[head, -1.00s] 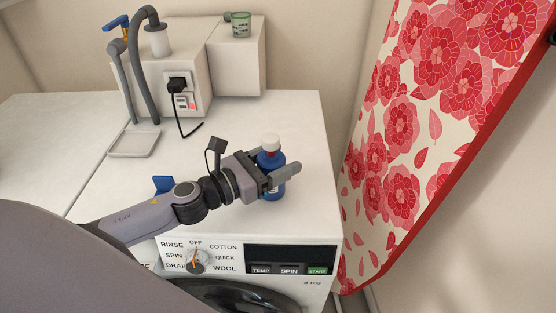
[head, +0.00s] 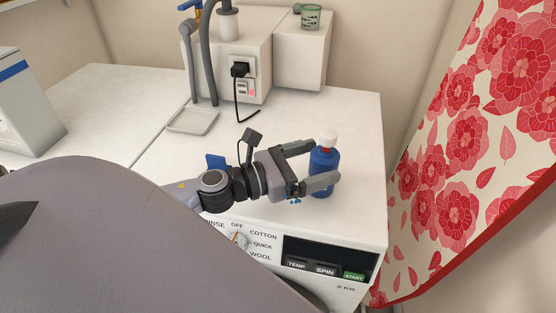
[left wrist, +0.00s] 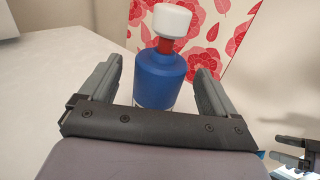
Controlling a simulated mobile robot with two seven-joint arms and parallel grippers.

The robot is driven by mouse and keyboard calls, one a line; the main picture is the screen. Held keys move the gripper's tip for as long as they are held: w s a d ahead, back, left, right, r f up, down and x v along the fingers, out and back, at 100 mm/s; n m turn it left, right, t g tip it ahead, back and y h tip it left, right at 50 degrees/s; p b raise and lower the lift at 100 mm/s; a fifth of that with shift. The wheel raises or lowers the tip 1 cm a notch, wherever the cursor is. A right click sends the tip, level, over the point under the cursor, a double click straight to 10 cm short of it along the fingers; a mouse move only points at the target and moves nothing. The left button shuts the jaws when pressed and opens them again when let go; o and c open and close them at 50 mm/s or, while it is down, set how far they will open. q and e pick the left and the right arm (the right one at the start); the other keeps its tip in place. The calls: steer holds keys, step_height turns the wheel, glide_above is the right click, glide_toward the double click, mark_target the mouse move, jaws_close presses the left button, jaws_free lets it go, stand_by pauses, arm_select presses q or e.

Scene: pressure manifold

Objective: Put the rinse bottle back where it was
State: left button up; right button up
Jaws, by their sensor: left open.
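The rinse bottle (head: 323,172), blue with a red neck and white cap, stands upright on the white washing machine top (head: 350,125), near its right side. It also shows in the left wrist view (left wrist: 161,80). My left gripper (head: 325,162) is open, with one finger on each side of the bottle. In the left wrist view gaps show between the bottle and both fingers. The near finger hides part of its lower body in the head view. What looks like my right gripper (left wrist: 297,151) shows small at the lower right edge of the left wrist view; its jaws are unclear.
Small blue marks (head: 295,202) lie on the top beneath my left gripper. A shallow tray (head: 193,120), a socket box with a black plug (head: 240,70) and hoses stand behind. A green cup (head: 311,16) sits on the box. A flowered ironing board (head: 480,150) leans at right.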

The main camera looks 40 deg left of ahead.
arm_select(q)
steer(key=b+v, duration=0.1)
steer(key=v, duration=0.4)
steer(key=shift+s+f, duration=0.1)
steer(key=shift+s, duration=0.05)
steer(key=shift+b+v, duration=0.55)
steer(key=shift+v, duration=0.75)
